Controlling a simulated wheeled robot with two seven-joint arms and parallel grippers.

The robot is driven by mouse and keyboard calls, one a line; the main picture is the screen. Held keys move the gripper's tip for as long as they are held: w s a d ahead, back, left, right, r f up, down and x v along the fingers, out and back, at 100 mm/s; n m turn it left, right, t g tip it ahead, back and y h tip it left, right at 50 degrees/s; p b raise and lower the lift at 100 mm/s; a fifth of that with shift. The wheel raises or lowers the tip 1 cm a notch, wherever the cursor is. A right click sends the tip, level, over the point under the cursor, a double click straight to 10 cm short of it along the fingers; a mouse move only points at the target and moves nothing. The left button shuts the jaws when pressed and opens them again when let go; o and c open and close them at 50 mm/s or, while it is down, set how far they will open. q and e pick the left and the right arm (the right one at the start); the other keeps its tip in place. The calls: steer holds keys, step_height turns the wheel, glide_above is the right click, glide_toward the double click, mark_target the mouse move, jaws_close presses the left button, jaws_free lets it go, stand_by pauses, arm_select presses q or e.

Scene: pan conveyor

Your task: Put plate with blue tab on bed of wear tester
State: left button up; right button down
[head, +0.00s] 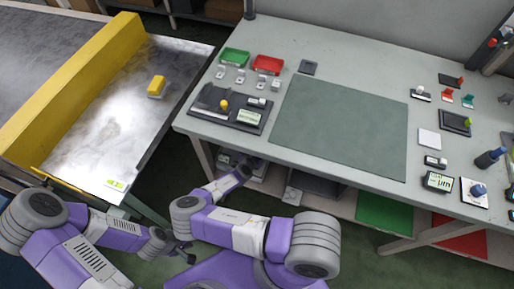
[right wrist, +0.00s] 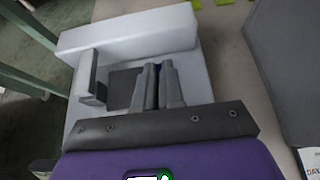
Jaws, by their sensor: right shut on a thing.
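My right gripper (right wrist: 158,85) is shut, with a narrow blue piece (right wrist: 156,88) between its fingers, which looks like the blue tab. The fingers hide most of what is held. A dark square surface (right wrist: 122,88) lies beside the fingers, on a pale grey machine (right wrist: 130,35) that may be the wear tester. I cannot tell whether the dark square is the plate or the bed. In the head view my right gripper (head: 248,165) is by the table's front left edge, low down. My left gripper (head: 183,254) hangs low over the floor; its jaws are unclear.
The workbench (head: 345,65) carries a bare green mat (head: 340,125). A dark instrument (head: 230,107) with a yellow knob, and green (head: 234,57) and red (head: 266,64) trays, stand left. Several small devices stand right. A steel conveyor (head: 110,115) with a yellow block (head: 156,85) is at left.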

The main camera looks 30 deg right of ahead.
steer(key=shift+f, duration=0.3)
steer(key=c, duration=1.3)
jaws_free()
steer(key=shift+s+f, duration=0.1)
steer(key=shift+o, duration=0.2)
